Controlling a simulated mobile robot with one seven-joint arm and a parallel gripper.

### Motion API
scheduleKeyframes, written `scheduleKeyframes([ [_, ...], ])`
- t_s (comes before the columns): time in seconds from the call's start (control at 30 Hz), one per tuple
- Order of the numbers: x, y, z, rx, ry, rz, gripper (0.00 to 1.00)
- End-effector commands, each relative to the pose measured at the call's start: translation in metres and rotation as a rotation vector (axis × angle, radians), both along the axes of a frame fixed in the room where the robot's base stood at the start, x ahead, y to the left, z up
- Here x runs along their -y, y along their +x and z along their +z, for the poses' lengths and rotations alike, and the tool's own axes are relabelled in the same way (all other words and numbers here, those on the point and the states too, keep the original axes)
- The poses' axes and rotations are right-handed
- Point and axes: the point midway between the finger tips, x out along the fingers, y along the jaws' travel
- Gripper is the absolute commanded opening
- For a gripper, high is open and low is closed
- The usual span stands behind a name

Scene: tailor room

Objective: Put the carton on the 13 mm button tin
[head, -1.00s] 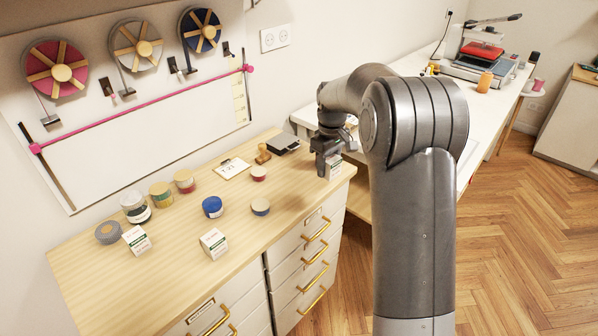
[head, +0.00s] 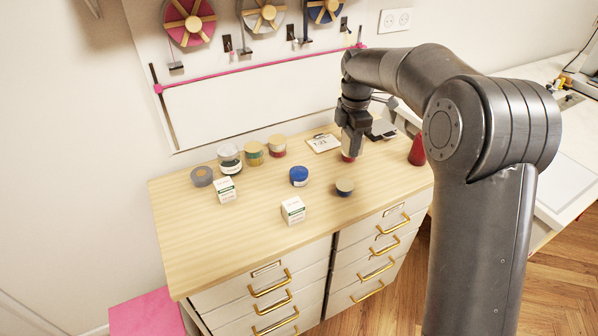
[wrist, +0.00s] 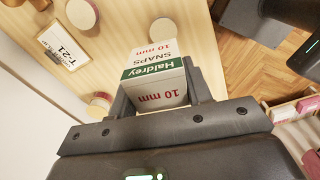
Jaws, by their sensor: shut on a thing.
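My gripper (head: 352,150) is shut on a white and green carton (wrist: 156,75) marked "Haldrey SNAPS 10 mm". The carton shows between the fingers in the wrist view and is hidden behind my gripper in the head view. A small red-sided tin (head: 348,157) shows just below my gripper. Other round tins on the wooden top are a blue one (head: 298,176), a dark one with a tan lid (head: 345,188), a grey one (head: 202,176), a yellow and green one (head: 253,153) and a red and tan one (head: 277,146). No 13 mm mark is readable.
Two more white cartons (head: 293,210) (head: 225,189) stand on the cabinet top (head: 215,240). The front left of the top is clear.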

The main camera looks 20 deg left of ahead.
Motion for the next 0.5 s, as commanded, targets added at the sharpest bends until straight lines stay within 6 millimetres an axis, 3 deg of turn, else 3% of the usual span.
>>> scheduleKeyframes([
  [0.27,-0.032,-0.01,0.003,-0.001,0.0,0.201,0.22],
  [0.5,-0.079,-0.011,-0.026,-0.003,-0.002,0.211,0.22],
])
